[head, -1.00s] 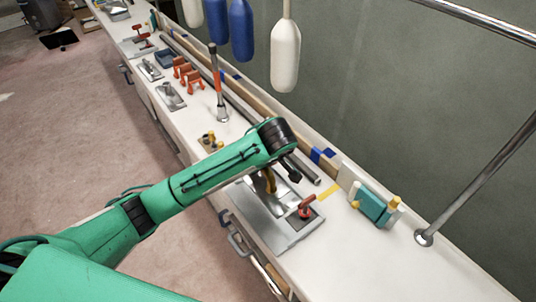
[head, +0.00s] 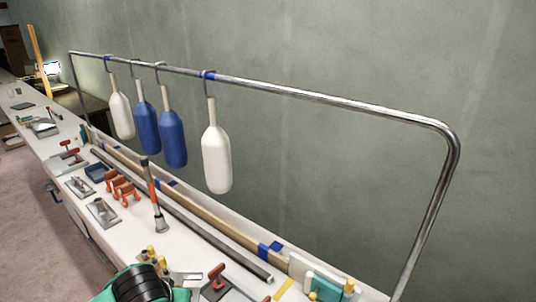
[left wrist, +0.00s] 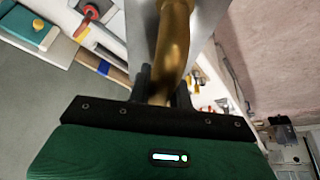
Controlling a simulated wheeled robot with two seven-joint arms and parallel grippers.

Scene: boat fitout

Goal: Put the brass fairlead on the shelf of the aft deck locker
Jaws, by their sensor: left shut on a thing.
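The brass fairlead (left wrist: 173,45) is a curved golden piece in the left wrist view. My left gripper (left wrist: 165,88) is shut on its lower end, and the fairlead stands out beyond the dark fingers. Behind it is a smooth grey metal surface (left wrist: 141,30). In the head view only the black wrist and green arm of my left arm show at the bottom edge; the fairlead cannot be made out there. A red-handled latch (head: 215,280) on a grey metal plate is just right of that wrist. I cannot tell which part is the aft deck locker, and its shelf is not seen. My right gripper is not in view.
A steel rail (head: 300,92) arches over the white bench, with white and blue fenders (head: 216,160) hanging from it. An orange-handled tool (head: 154,195) stands upright. Orange clamps (head: 123,189), metal plates (head: 102,212) and a teal block (head: 326,289) crowd the bench.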

